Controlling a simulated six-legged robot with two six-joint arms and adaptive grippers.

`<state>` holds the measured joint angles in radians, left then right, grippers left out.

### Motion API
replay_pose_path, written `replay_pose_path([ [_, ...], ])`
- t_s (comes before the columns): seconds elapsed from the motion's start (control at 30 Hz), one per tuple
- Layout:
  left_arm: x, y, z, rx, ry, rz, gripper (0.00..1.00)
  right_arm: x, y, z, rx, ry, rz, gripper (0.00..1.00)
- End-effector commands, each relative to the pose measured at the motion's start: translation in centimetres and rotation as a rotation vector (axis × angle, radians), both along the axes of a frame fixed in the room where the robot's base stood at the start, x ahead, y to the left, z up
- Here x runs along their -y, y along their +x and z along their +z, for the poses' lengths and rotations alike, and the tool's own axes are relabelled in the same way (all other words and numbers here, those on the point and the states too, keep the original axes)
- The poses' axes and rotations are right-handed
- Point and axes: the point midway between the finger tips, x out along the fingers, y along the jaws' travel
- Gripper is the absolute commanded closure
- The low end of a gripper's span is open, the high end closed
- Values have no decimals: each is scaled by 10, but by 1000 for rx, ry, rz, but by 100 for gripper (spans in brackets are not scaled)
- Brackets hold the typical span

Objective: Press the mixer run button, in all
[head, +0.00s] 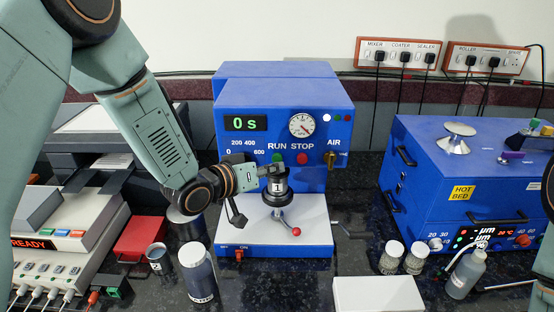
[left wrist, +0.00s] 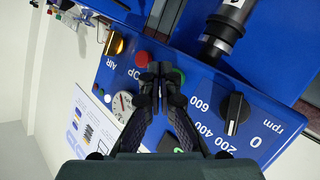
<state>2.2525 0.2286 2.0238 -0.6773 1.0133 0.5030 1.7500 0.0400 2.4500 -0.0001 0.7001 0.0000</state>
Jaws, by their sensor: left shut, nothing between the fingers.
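The mixer is a blue box (head: 235,110) with a "0 s" display (head: 246,123). On its front are a green RUN button (head: 277,157) and a red STOP button (head: 302,158). My left gripper (head: 272,171) is shut and empty, in front of the panel just below the RUN button. In the left wrist view its closed fingertips (left wrist: 157,70) lie between the green button (left wrist: 178,76) and the red button (left wrist: 142,59), overlapping the green one's edge. I cannot tell whether they touch the panel. My right gripper is out of view.
A dark cylindrical mixing head (head: 275,186) and a red-tipped lever (head: 295,231) stand close below the left gripper. The speed knob (left wrist: 234,113) is beside the buttons. A blue hot bed unit (head: 410,190) stands at right, with jars (head: 392,257) in front.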

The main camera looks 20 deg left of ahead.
Motion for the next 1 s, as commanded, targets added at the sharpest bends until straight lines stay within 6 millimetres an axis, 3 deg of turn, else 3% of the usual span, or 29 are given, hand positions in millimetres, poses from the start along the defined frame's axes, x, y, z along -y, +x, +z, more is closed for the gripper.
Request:
replay_pose_path([
  [1.0, -2, 11, 0, 0, 0, 0, 100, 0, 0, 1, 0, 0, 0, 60],
])
